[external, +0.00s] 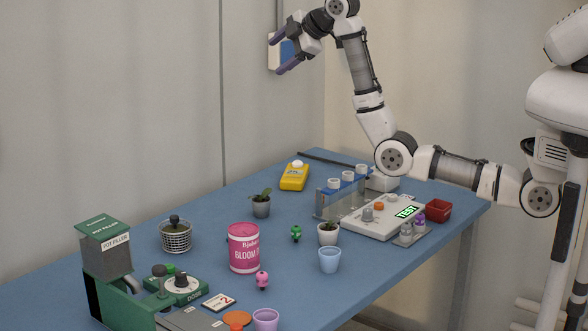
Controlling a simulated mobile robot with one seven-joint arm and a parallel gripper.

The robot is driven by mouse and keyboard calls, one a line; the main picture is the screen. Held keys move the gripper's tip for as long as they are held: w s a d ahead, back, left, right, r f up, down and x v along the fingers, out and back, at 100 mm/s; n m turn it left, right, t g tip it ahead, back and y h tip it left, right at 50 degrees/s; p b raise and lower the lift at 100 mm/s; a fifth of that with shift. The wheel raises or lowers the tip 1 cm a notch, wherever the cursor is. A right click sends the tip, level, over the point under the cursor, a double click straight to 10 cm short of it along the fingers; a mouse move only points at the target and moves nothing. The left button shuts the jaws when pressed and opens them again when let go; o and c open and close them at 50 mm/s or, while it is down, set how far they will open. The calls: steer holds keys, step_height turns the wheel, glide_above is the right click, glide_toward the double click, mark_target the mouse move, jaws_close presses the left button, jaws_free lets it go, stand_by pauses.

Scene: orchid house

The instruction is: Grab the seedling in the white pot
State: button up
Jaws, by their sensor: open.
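The white pot (328,238) stands upright on the blue table, right of the middle, with a small dark-leaved seedling (330,225) in it. A second seedling stands in a grey pot (261,208) farther back and to the left. My gripper (277,58) is high above the back of the table, in front of the wall. It is open and empty, with its purple fingers spread to the left, far from the white pot.
A tube rack (340,198) and a white device with a green display (378,217) stand close behind and right of the white pot. A light blue cup (330,260) stands just in front. A pink can (243,249) and a small green figure (296,233) are to its left.

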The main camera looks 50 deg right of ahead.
step_height(320, 180, down, 3)
steer(key=d+m, duration=0.2)
steer(key=m, duration=0.4)
steer(key=m+g+h+p, duration=0.2)
steer(key=m+g, duration=0.8)
steer(key=m, duration=0.5)
glide_above(328, 230)
steer(key=f, duration=3.4)
steer(key=shift+w+a+f, duration=0.15)
steer(key=shift+w+f, duration=0.05)
steer(key=shift+w, duration=0.1)
steer(key=shift+s+f+p, duration=0.2)
steer(key=shift+f+p, duration=0.35)
steer(key=shift+f, duration=0.9)
steer(key=shift+s+f+p, duration=0.15)
steer(key=shift+f+p, duration=0.4)
steer(key=shift+f, duration=0.9)
steer(key=c, duration=1.1)
steer(key=shift+o, duration=0.2)
steer(key=shift+r, duration=0.1)
